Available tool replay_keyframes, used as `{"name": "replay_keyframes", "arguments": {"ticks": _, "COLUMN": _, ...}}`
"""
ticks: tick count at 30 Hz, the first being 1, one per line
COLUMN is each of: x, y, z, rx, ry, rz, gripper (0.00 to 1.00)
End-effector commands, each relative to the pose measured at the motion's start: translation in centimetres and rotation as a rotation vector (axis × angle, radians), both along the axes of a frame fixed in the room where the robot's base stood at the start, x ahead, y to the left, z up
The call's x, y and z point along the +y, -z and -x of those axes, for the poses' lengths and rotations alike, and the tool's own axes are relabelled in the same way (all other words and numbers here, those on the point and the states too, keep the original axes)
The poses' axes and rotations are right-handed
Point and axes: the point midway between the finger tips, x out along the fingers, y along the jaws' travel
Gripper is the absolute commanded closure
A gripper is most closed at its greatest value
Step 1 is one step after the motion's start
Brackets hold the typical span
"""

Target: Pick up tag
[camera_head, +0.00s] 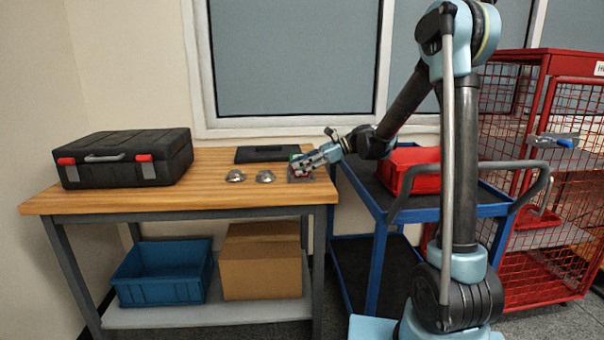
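My gripper (306,166) is low over the right end of the wooden workbench (180,197), pointing left and down. A small red item (301,173) shows right at its fingertips, with a bit of green just above. This may be the tag, but it is too small to tell. I cannot tell whether the fingers are open or shut on it. A small dark patch lies on the bench under the fingertips, partly hidden by the gripper.
Two silver domed parts (265,177) sit left of my gripper. A black flat mat (262,154) lies behind them, and a black case (125,158) stands at left. A blue cart (488,211) with a red bin (416,180) and a red cage (530,282) stand right.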

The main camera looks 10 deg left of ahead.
Motion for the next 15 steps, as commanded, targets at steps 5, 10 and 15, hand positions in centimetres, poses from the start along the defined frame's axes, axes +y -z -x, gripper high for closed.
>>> {"name": "replay_keyframes", "arguments": {"ticks": 5, "x": 0.05, "y": 0.03, "z": -0.02, "rx": 0.0, "ry": 0.001, "rz": 0.0, "gripper": 0.72}}
{"name": "replay_keyframes", "arguments": {"ticks": 10, "x": 0.03, "y": 0.02, "z": -0.02, "rx": 0.0, "ry": 0.001, "rz": 0.0, "gripper": 1.0}}
{"name": "replay_keyframes", "arguments": {"ticks": 15, "x": 0.02, "y": 0.01, "z": -0.04, "rx": 0.0, "ry": 0.001, "rz": 0.0, "gripper": 1.0}}
